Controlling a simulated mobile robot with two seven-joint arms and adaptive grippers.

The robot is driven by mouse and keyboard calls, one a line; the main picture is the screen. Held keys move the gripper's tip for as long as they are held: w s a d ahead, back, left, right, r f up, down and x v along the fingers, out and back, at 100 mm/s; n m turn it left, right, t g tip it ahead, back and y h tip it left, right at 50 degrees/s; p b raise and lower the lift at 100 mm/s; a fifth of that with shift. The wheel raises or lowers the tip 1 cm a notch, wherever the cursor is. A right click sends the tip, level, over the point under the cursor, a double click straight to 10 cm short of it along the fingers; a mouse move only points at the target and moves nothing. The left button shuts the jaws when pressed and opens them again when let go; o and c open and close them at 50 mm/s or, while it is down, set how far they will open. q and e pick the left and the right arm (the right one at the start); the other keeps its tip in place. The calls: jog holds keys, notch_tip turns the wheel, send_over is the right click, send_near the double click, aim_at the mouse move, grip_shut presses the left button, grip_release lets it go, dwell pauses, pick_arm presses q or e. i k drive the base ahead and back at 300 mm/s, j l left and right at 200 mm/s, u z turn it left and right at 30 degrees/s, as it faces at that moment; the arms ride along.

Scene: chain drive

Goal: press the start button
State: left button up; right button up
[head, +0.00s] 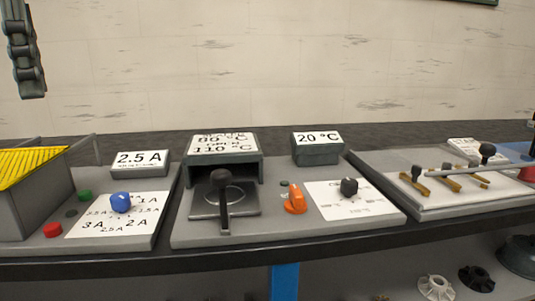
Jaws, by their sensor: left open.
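A green button (84,196) sits on the grey left panel (150,222), beside the yellow-topped box. A red button (53,229) is nearer the front of the same panel, and a small dark round part (71,212) lies between the two. No start label is readable. My left gripper (28,75) shows only in part at the top left, as a dark jointed finger pointing down. It is open and looks empty, above and left of the green button and apart from it. My right gripper is not in view.
A blue knob (121,202) stands right of the buttons, with a 2.5 A display (141,163) behind. The yellow-topped box (28,165) rises at left. The middle panel has a black lever (222,190) and an orange knob (295,199). Levers (487,151) stand at right.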

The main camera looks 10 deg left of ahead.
aim_at(85, 195)
jog(key=k, duration=1.15)
